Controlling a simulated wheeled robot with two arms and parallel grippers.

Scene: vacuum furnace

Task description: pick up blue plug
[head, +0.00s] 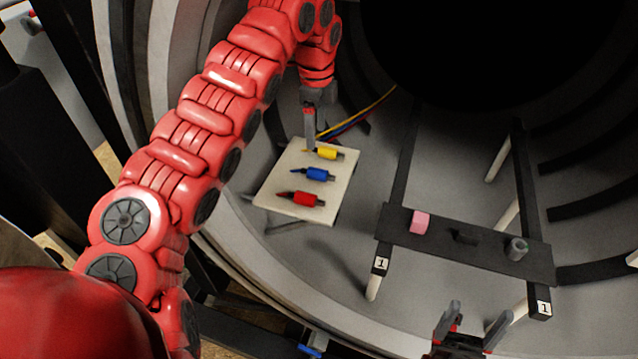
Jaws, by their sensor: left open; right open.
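The blue plug (318,174) lies on a white board (339,195) inside the furnace chamber, between a yellow plug (328,153) above it and a red plug (302,199) below it. My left gripper (310,142) points down at the top edge of the board, close to the tip of the yellow plug and a little above and left of the blue plug in the picture. It holds nothing that I can see. My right gripper (472,318) is open and empty at the bottom edge, well right of the board.
A dark rack with a cross plate (460,248) stands to the right, carrying a pink block (419,221) and a grey ring (516,249). Coloured cables (352,124) run behind the board. The chamber's curved wall rim lies left and below. Floor between board and rack is clear.

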